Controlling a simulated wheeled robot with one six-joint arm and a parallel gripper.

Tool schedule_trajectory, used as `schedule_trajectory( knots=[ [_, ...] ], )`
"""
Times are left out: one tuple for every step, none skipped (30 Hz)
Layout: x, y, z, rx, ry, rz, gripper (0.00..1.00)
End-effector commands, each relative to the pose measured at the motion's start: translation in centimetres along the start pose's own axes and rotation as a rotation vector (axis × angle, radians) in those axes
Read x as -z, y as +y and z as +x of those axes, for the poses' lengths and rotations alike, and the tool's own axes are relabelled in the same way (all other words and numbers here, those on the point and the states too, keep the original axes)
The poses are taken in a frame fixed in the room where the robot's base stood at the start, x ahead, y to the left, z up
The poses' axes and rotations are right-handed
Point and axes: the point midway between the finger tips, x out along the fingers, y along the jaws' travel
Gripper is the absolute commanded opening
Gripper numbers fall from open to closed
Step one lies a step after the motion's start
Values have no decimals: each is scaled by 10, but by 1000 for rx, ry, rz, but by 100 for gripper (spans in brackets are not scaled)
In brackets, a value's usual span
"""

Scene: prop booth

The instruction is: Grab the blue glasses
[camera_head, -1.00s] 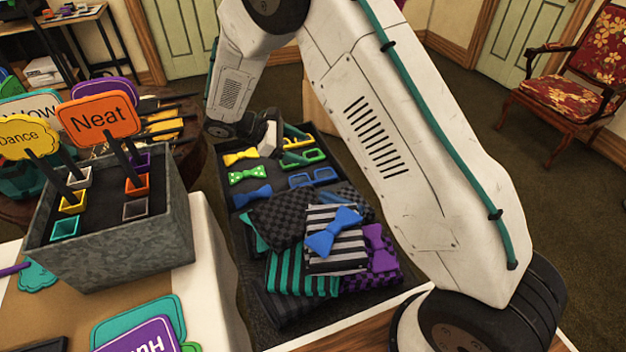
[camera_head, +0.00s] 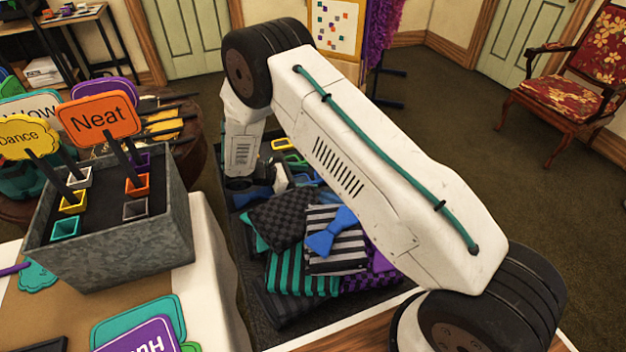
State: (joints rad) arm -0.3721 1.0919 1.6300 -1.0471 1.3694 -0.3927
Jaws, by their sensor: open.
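The blue glasses (camera_head: 304,179) lie in the dark tray (camera_head: 247,296), behind the folded cloths. Only a small blue part of them shows, between my gripper and my forearm; the rest is hidden. My gripper (camera_head: 284,182) is low over the tray, just left of the glasses, with its jaws open. Its fingertips are small and partly covered in this view, so I cannot tell whether they touch or surround the frame.
Yellow glasses (camera_head: 283,144) and green glasses (camera_head: 296,159) lie behind, partly covered by my arm. Folded cloths and a blue bow tie (camera_head: 330,232) fill the front of the tray. A grey sign box (camera_head: 120,243) stands to the left.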

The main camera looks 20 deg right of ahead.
Motion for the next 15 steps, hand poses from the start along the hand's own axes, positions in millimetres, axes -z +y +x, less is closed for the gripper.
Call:
schedule_trajectory(
  knots=[
    [0, 0, 8, 3, -1, 0, 75],
    [0, 0, 11, 2, -1, 0, 75],
    [0, 0, 13, 0, 0, 0, 75],
    [0, 0, 14, 0, 0, 0, 75],
    [0, 0, 15, -1, 0, 0, 75],
    [0, 0, 15, -1, 0, 0, 75],
    [0, 0, 15, -1, 0, 1, 75],
    [0, 0, 15, -1, 0, 1, 75],
    [0, 0, 15, -1, 0, 1, 75],
    [0, 0, 15, 0, 0, 1, 69],
    [0, 0, 15, 0, 0, 1, 61],
    [0, 0, 15, 0, 0, 1, 50],
    [0, 0, 15, 0, 0, 1, 41],
    [0, 0, 14, 0, 0, 1, 33],
    [0, 0, 14, 0, 0, 1, 26]
  ],
)
